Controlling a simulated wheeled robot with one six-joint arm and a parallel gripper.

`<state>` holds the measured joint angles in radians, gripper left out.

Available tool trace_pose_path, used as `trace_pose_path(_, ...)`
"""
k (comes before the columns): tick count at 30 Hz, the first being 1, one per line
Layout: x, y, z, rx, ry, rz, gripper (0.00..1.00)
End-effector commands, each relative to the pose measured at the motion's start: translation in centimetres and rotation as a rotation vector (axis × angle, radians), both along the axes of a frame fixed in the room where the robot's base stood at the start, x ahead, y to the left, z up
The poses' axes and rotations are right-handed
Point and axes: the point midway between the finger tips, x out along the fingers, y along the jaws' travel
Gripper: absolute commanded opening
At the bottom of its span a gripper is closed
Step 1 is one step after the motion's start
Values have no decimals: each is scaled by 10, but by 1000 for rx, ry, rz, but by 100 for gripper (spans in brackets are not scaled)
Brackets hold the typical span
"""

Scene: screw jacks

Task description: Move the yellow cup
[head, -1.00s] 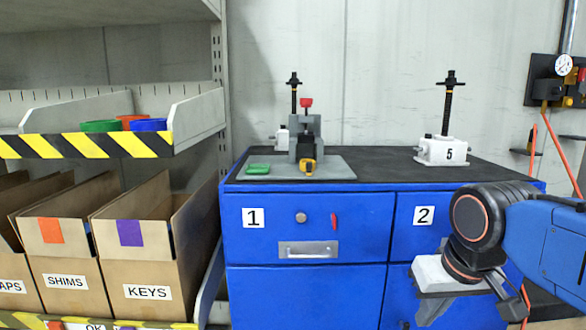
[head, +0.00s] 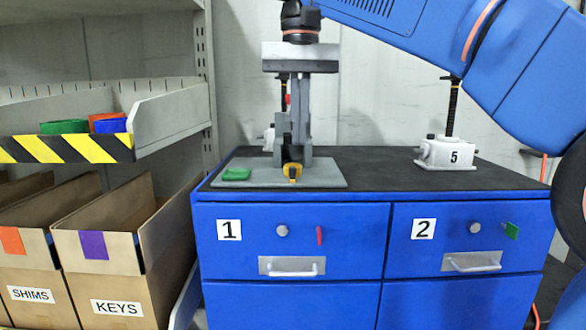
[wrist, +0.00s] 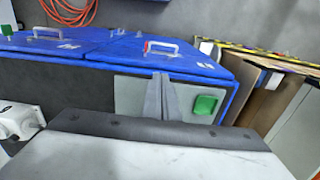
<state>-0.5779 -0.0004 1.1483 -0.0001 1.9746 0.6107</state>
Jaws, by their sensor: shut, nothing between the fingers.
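I see no yellow cup in either view. The only clearly yellow object on the bench is a small yellow-and-black item (head: 292,171), like a tape measure, on the grey plate (head: 328,180). My gripper (head: 295,155) hangs fingers-down over the plate, shut and empty. Its fingers partly hide a grey vise-like block behind them. In the wrist view my gripper (wrist: 163,112) shows its fingers together, beside a green block (wrist: 204,105) on the plate. I cannot tell whether the fingertips touch anything. The green block also shows in the head view (head: 236,174).
A white screw jack marked 5 (head: 446,152) stands on the bench's right. Green (head: 64,127), orange and blue (head: 112,125) containers sit in the left shelf tray, above cardboard boxes (head: 120,270). The dark bench top (head: 375,165) is clear between plate and jack.

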Motion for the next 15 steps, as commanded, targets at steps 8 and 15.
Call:
trace_pose_path(8,0,12,0,-9,15,-2,0)
trace_pose_path(15,-1,11,-36,-12,18,-2,0)
